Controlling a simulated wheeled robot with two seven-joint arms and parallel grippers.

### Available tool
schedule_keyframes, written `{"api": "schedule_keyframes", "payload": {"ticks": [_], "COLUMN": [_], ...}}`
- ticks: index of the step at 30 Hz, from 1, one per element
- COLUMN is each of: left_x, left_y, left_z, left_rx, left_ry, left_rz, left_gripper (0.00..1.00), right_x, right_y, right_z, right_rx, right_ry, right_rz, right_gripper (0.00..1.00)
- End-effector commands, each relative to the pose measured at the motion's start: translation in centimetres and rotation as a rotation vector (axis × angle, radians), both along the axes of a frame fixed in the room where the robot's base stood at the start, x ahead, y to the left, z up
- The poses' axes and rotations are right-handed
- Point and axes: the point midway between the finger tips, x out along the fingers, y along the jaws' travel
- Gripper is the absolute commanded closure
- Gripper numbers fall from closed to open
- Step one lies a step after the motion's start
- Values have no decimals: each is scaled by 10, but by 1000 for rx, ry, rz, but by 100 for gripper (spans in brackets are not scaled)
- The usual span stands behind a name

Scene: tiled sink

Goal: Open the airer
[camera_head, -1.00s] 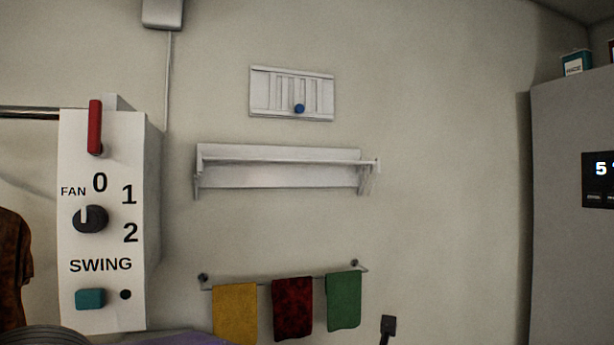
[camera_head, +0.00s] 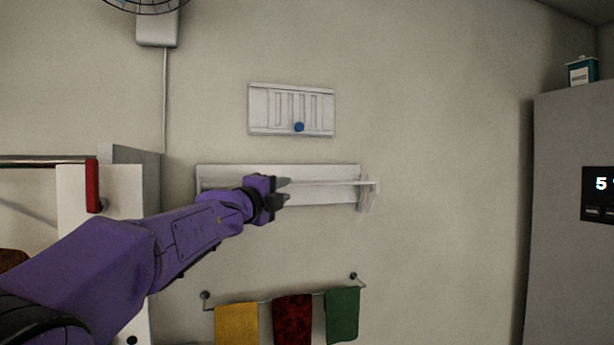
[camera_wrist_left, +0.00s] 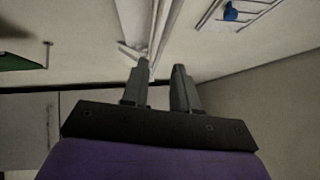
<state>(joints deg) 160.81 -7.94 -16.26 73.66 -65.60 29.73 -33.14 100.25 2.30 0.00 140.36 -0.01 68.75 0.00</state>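A white slatted panel (camera_head: 291,109) with a blue knob (camera_head: 299,127) is flat against the wall. Below it is a white wall rack (camera_head: 330,173) with a front rail. Nothing labels either one as the airer. My left gripper (camera_head: 285,191) appears in front of the rack, below the knob; its distance from the rack is hard to judge. In the left wrist view, its fingers (camera_wrist_left: 162,68) are apart and empty. That view also shows the blue knob (camera_wrist_left: 231,13) at upper right, away from the fingers. My right gripper is not in view.
A rail with yellow, dark red and green cloths (camera_head: 342,316) hangs below the rack. A white box with a red lever (camera_head: 92,186) stands at left, partly behind my arm. A grey cabinet (camera_head: 570,230) with a display is at right. The wall between is bare.

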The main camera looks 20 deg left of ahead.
Motion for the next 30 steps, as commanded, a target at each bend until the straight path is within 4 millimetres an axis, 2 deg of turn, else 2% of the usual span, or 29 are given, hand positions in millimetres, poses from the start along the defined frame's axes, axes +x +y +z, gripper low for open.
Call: {"api": "schedule_keyframes", "payload": {"ticks": [1, 3, 6, 10, 20, 22, 23, 26, 27, 30], "left_x": [13, 29, 49, 65, 70, 70, 70, 70, 70, 71], "left_y": [-3, -7, -12, -16, -18, -18, -18, -19, -32, -24], "left_z": [7, 10, 12, 12, 9, 9, 9, 9, 9, 9], "left_rx": [1, 1, 1, 2, 3, 3, 3, 3, 6, 5], "left_ry": [2, 3, 2, 2, 1, 1, 1, 1, 2, 2], "left_rz": [-3, -4, -5, -4, -4, -5, -5, -5, -8, -7], "left_gripper": [71, 71, 71, 71, 71, 94, 100, 100, 100, 100], "right_x": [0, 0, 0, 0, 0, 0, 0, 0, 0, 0], "right_y": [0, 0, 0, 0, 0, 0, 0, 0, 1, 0], "right_z": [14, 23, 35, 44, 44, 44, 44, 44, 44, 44], "right_rx": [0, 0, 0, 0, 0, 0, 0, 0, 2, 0], "right_ry": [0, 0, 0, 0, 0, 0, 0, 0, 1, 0], "right_rz": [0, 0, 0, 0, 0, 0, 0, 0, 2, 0], "right_gripper": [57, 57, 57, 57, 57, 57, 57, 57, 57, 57]}}
